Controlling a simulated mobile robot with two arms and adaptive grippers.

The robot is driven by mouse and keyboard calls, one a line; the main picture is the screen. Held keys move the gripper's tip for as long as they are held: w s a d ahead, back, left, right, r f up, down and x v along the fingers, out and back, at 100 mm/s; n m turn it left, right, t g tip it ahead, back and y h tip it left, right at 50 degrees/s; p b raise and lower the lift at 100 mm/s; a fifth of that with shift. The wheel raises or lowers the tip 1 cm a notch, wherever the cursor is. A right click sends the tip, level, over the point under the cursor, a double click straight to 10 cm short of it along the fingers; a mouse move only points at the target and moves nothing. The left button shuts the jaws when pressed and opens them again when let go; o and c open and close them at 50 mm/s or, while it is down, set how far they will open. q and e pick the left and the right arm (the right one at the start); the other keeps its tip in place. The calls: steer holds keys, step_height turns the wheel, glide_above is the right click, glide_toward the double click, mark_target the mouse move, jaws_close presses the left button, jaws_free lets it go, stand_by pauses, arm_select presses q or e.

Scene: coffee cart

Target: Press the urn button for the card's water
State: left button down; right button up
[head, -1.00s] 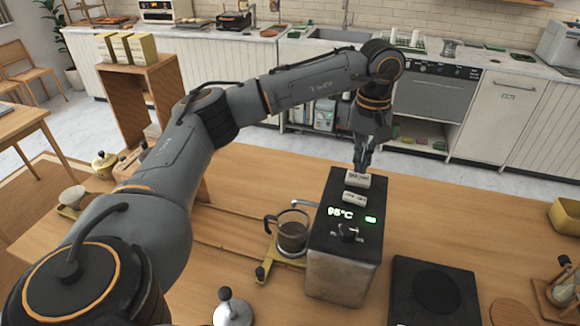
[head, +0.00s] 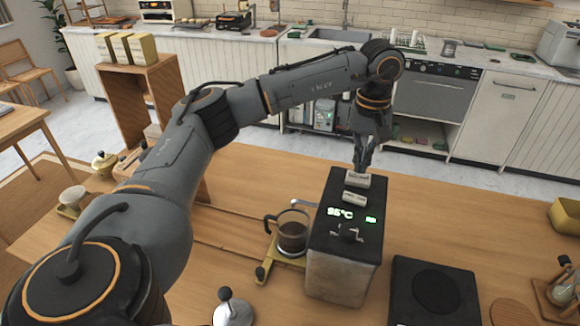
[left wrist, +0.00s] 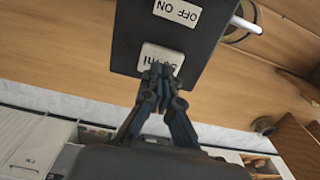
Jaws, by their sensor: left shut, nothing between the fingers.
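The urn (head: 340,275) is a box with a black top, a green readout and a small knob, standing on the wooden counter. Two pale labelled buttons sit near its far edge. The nearer one (head: 354,197) reads ON OFF in the left wrist view (left wrist: 177,12). My left gripper (head: 362,170) is shut and empty, pointing down with its tips at the farther button; I cannot tell how firmly they touch. No card is clearly visible.
A glass carafe (head: 292,233) with dark contents stands on a yellow-based stand left of the urn, by its spout. A black square plate (head: 435,291) lies to the right. A metal tamper-like object (head: 232,309) is at the front. The counter behind the urn is clear.

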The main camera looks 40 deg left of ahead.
arm_select(q)
step_height(320, 180, up, 5)
steer(key=p, duration=0.3)
stand_by(0.4)
steer(key=shift+f, duration=0.1)
